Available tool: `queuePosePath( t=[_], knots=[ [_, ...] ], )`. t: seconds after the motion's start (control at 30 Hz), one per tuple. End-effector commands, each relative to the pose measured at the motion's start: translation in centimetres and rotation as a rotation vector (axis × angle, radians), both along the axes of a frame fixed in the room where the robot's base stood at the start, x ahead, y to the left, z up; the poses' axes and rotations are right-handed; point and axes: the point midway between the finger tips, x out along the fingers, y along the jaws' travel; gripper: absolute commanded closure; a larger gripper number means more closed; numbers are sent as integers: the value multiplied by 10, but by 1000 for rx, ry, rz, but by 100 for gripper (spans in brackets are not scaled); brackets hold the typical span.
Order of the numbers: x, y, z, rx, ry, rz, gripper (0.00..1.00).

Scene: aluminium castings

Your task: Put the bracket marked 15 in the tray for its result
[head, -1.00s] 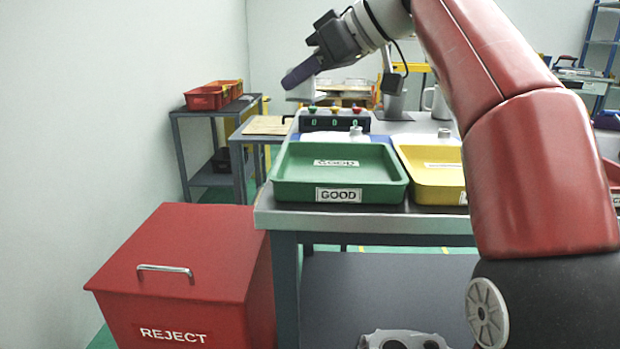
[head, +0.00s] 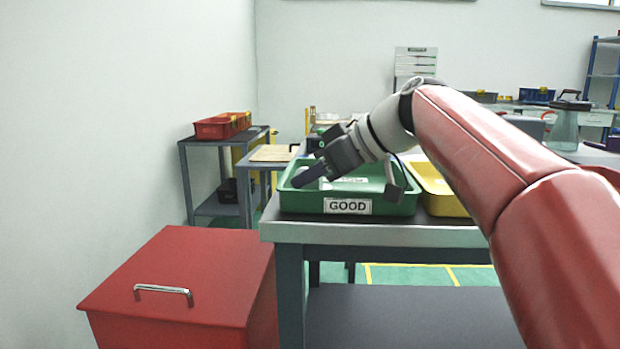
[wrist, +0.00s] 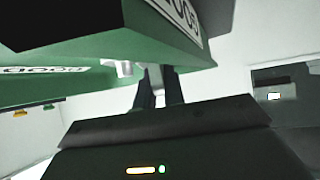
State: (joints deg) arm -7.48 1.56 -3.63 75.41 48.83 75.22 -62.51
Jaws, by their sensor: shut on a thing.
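My gripper (head: 298,181) is low over the left part of the green GOOD tray (head: 398,208), pointing down and left. It is shut on the bracket (wrist: 155,78), a small pale grey casting that shows between the two dark fingers in the wrist view. The fingers hide most of the bracket in the head view, and I cannot read its mark. Whether it touches the tray floor I cannot tell. The green tray also shows close to the fingers in the wrist view (wrist: 120,45). The yellow tray (head: 440,192) stands right of the green one, partly behind my arm.
The red reject bin (head: 190,265), with a closed lid and a handle, stands on the floor left of the table (head: 380,234). A red crate (head: 222,126) sits on a shelf at the back left.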

Motion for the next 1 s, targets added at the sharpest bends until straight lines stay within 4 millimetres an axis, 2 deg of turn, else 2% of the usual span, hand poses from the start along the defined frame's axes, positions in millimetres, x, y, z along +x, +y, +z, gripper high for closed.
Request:
queuePosePath(
  t=[0.13,0.17,0.23,0.57,0.73,1.0],
  knots=[
    [0,0,-1,0,0,0,100],
    [0,0,-1,0,0,0,88],
    [0,0,-1,0,0,0,80],
    [0,-2,2,0,-1,-1,80],
    [-9,-20,17,1,-3,-3,80],
    [-28,-64,50,0,-2,-4,80]
  ],
)
